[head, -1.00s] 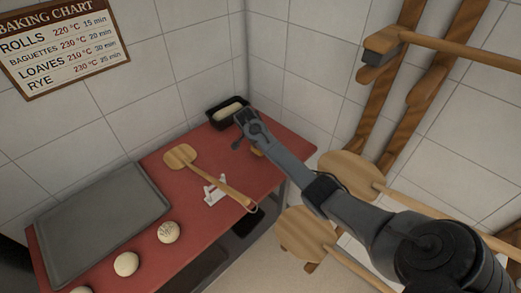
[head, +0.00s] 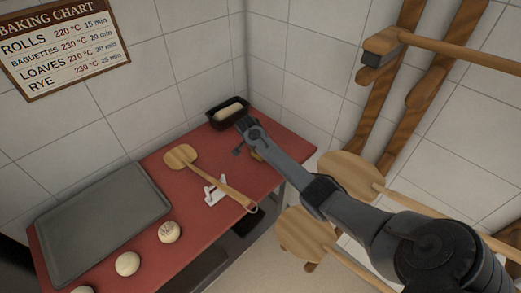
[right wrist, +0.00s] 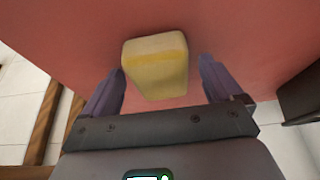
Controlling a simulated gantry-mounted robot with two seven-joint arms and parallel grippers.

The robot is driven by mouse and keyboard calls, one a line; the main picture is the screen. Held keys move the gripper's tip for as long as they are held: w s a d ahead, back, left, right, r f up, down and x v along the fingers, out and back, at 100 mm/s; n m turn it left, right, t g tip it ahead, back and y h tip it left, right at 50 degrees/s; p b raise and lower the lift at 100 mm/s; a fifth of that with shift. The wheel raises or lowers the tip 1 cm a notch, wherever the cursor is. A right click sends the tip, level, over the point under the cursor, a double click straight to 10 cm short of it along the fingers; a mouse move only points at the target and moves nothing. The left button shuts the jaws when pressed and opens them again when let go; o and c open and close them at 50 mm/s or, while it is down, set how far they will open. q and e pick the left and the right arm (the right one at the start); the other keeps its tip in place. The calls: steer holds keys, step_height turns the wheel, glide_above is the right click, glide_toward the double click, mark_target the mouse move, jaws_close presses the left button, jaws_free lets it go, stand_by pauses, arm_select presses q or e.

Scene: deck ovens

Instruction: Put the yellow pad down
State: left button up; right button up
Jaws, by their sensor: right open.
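The yellow pad (right wrist: 156,72) is a small block with rounded edges, seen in the right wrist view against the red counter top. It also shows in the head view as a small yellow patch (head: 257,156), mostly hidden behind my right gripper. My right gripper (right wrist: 162,68) is open, with a finger on either side of the pad and a gap to each. In the head view the right gripper (head: 243,149) is over the far right end of the counter. The pad appears to rest on the counter; its underside is hidden. My left gripper is out of view.
The red counter (head: 205,235) holds a black tin with dough (head: 228,112), a wooden peel (head: 181,157), a white stand (head: 215,192), a grey tray (head: 100,220) and dough balls (head: 127,264). Wooden peels (head: 350,173) stand by the right wall.

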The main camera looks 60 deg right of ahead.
steer(key=shift+f+b, duration=0.2)
steer(key=shift+b, duration=0.3)
steer(key=v, duration=0.3)
steer(key=p+v, duration=0.1)
steer(key=v, duration=0.5)
steer(key=shift+w+d+r, duration=0.15)
steer(key=shift+w, duration=0.15)
steer(key=shift+p+v, duration=0.3)
steer(key=shift+v, duration=0.65)
